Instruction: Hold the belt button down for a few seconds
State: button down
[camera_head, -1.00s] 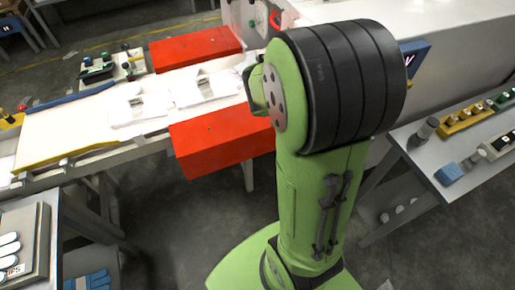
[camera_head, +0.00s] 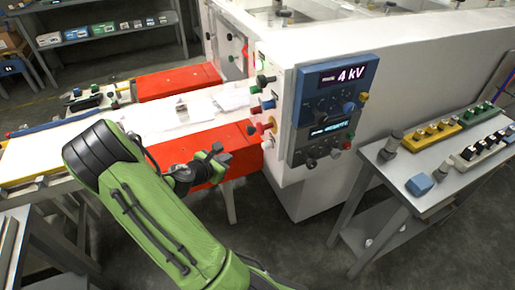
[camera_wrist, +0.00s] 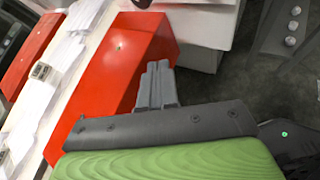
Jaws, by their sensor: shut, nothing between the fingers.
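Several coloured buttons and knobs sit on the end face of the white machine (camera_head: 400,45). I cannot tell which is the belt button. The conveyor belt (camera_head: 150,120) runs into the machine beside them. My gripper (camera_head: 219,152) is shut and empty, in front of the near red block, left of and below these buttons and apart from them. In the wrist view its closed fingers (camera_wrist: 157,75) show against the red block.
The near red block (camera_head: 195,146) and far red block (camera_head: 178,80) flank the belt. A blue panel (camera_head: 335,90) reading "4 kV" has more knobs. A grey table (camera_head: 395,185) with button boxes stands at right.

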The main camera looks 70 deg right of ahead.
aim_at(267, 145)
jog(key=s+d, duration=0.6)
jog(key=shift+s, duration=0.15)
jog(key=shift+d, duration=0.1)
dwell(2.0)
jog(key=shift+s+d+p, duration=0.25)
jog(key=shift+s+p, duration=0.05)
jog(key=shift+p, duration=0.2)
jog(key=shift+s+d, duration=0.3)
jog(key=shift+d, duration=0.05)
dwell(1.5)
dwell(2.2)
jog(key=shift+w+a, duration=0.6)
jog(key=shift+a, duration=0.05)
